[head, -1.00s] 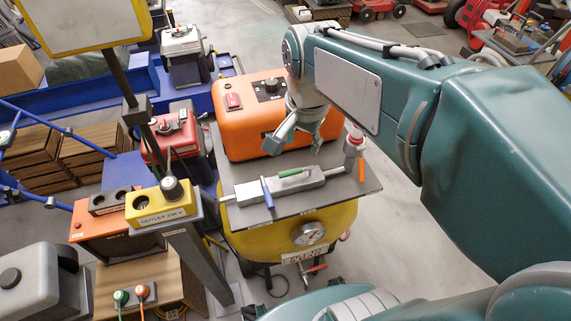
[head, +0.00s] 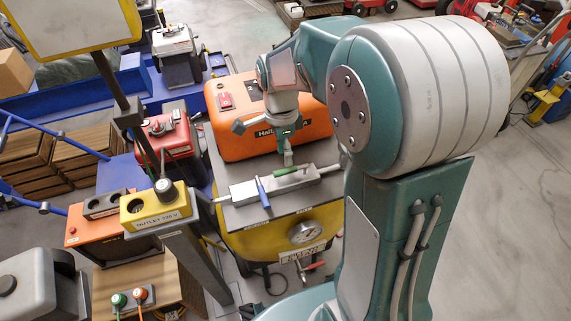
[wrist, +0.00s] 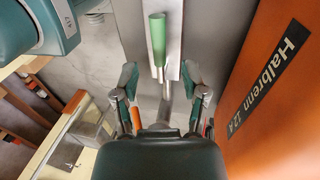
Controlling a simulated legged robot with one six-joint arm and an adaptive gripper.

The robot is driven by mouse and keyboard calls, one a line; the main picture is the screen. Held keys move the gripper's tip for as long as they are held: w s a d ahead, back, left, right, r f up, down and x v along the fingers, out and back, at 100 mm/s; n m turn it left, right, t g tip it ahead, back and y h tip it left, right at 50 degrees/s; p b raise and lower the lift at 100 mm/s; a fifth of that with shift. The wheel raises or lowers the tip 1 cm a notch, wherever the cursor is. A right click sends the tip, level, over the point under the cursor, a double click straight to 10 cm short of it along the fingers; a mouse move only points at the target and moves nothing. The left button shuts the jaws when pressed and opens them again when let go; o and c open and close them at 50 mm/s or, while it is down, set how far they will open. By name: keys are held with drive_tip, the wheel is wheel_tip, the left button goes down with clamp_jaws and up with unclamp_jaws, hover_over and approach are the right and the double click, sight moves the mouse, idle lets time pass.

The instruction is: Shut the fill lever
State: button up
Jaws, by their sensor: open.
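A grey valve block (head: 240,192) lies on the flat plate over the yellow tank. It carries a blue lever (head: 264,193) and a green lever (head: 291,170). I cannot read which one is marked fill. My gripper (head: 288,160) hangs over the plate, just behind the green lever, pointing down. In the wrist view the green lever (wrist: 157,38) lies ahead of my gripper (wrist: 161,80), roughly in line with the gap. Its thin metal stem reaches toward the gap. The fingers are spread apart and hold nothing.
An orange machine marked Halbrenn (head: 235,140) stands behind the plate, close beside my gripper in the wrist view (wrist: 275,100). A pressure gauge (head: 304,233) is on the tank's front. A yellow outlet box (head: 155,208) on a post stands left. My arm hides the plate's right end.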

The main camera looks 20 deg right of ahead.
sight(291, 170)
drive_tip(key=shift+s+a+f, duration=0.1)
drive_tip(key=shift+s+f, duration=0.15)
drive_tip(key=shift+f, duration=0.8)
drive_tip(key=shift+s+a+f, duration=0.1)
drive_tip(key=shift+s+f, duration=0.1)
drive_tip(key=shift+f, duration=0.8)
drive_tip(key=shift+d, duration=0.1)
clamp_jaws()
